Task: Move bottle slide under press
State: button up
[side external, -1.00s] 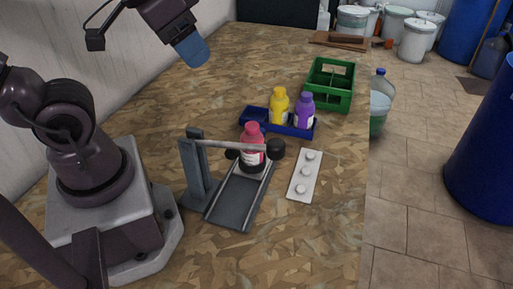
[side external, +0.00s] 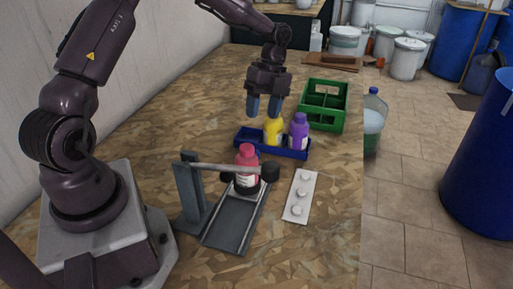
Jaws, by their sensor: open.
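A red-pink bottle (side external: 246,172) with a pale label stands upright on the slide (side external: 233,220), a grey sloping track on the table. The press (side external: 192,190) is a grey post with a pale horizontal bar (side external: 225,168) ending in a dark knob (side external: 270,173). The bar crosses in front of the bottle in this view; I cannot tell whether it touches it. My gripper (side external: 264,106) is open and empty, pointing down above the yellow bottle (side external: 273,132), apart from the red-pink bottle. The yellow bottle and a purple bottle (side external: 298,134) stand in a blue tray (side external: 243,139).
A green crate (side external: 323,106) with compartments stands behind the tray. A white strip with several round knobs (side external: 300,196) lies right of the slide. The table's right edge drops to a tiled floor. The wooden table (side external: 200,105) is clear at left of the tray.

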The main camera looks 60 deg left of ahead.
aim_at(256, 151)
jog(key=f+m, duration=0.3)
jog(key=m, duration=0.1)
jog(key=s+f+m, duration=0.1)
jog(key=f+m, duration=0.7)
jog(key=shift+s+a+f, duration=0.15)
jog(key=shift+s+f, duration=0.1)
jog(key=shift+s, duration=0.1)
grip_shut()
